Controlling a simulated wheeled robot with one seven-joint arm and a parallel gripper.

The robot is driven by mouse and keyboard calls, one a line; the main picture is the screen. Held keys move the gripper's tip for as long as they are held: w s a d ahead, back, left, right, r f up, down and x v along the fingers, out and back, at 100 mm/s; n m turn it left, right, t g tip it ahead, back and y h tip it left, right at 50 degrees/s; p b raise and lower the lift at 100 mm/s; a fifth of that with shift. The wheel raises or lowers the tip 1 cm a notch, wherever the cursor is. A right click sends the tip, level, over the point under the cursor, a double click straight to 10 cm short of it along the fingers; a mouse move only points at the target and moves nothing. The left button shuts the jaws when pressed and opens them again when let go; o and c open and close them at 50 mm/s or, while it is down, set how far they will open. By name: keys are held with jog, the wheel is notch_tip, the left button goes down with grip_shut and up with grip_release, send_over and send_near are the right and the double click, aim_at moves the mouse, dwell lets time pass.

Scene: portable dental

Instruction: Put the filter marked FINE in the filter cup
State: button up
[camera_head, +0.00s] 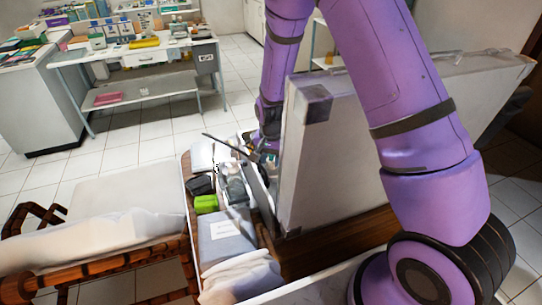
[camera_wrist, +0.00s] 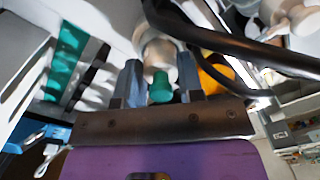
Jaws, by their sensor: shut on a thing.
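In the wrist view my gripper (camera_wrist: 160,76) has its two grey fingers on either side of a small green cylindrical piece (camera_wrist: 161,89), and it is shut on it. I cannot read any FINE mark on this piece. A pale beige, rounded cup-like part (camera_wrist: 159,54) lies just beyond the green piece, between the fingertips; I cannot tell whether the two touch. In the head view my gripper is mostly hidden behind the upright grey case lid (camera_head: 340,150), so the held piece cannot be made out there.
A black hose (camera_wrist: 235,42) crosses close to the right finger in the wrist view, with an orange object (camera_wrist: 215,75) behind it. In the head view, a bright green object (camera_head: 206,204) and a folded white cloth (camera_head: 240,275) lie left of the lid. A bench (camera_head: 140,50) stands behind.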

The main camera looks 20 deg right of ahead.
jog(key=shift+f, duration=0.1)
dwell(0.3)
jog(key=shift+f, duration=0.7)
jog(key=shift+s+f, duration=0.1)
jog(key=shift+f, duration=0.1)
